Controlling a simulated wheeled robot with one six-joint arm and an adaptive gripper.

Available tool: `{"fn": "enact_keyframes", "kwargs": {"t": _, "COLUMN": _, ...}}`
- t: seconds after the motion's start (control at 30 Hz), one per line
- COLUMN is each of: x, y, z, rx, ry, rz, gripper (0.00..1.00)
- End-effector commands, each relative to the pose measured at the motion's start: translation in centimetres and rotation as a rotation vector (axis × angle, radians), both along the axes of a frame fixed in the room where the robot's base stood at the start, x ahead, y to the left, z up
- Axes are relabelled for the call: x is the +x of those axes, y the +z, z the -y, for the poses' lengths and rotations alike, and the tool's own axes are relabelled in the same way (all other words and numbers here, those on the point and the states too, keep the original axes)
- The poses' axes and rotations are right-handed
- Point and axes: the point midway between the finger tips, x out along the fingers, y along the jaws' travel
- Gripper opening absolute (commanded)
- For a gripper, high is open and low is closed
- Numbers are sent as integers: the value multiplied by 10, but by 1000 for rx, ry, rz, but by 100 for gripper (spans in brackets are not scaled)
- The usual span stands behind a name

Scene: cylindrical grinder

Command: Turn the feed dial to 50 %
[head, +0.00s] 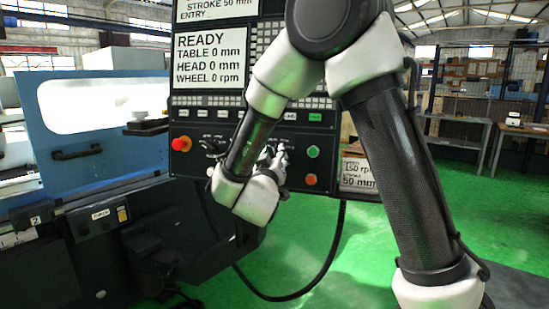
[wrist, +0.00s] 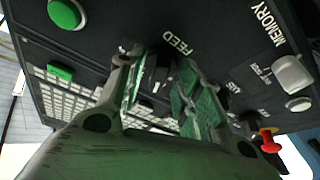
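The control panel (head: 226,133) carries the feed dial; in the head view my arm hides the dial. In the wrist view the dark feed dial (wrist: 158,76) shows between the fingers, beside the FEED label (wrist: 174,44). My gripper (wrist: 157,68) has its two green-padded fingers apart, one on each side of the dial. A dark gap shows beside the dial, and I cannot tell whether either pad touches it. The dial's scale is mostly hidden, so its setting cannot be read.
A grey selector knob (wrist: 292,76) sits near the MEMORY label. A red emergency stop (head: 181,144), a green button (head: 313,152) and an orange-red button (head: 311,180) stand out from the panel. The screen (head: 210,58) reads READY. The blue grinder (head: 100,120) is at left.

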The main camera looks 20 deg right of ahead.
Motion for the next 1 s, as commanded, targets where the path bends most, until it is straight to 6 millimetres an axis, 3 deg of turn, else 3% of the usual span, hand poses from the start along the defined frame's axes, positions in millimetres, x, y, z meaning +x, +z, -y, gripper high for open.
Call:
{"fn": "enact_keyframes", "kwargs": {"t": 0.37, "x": -10, "y": -1, "z": -6, "rx": 0, "ry": 3, "rz": 0, "gripper": 36}}
{"fn": "enact_keyframes", "kwargs": {"t": 0.8, "x": -90, "y": -15, "z": -44, "rx": -1, "ry": 4, "rz": 0, "gripper": 36}}
{"fn": "enact_keyframes", "kwargs": {"t": 1.0, "x": -106, "y": -17, "z": -50, "rx": 0, "ry": 1, "rz": 1, "gripper": 36}}
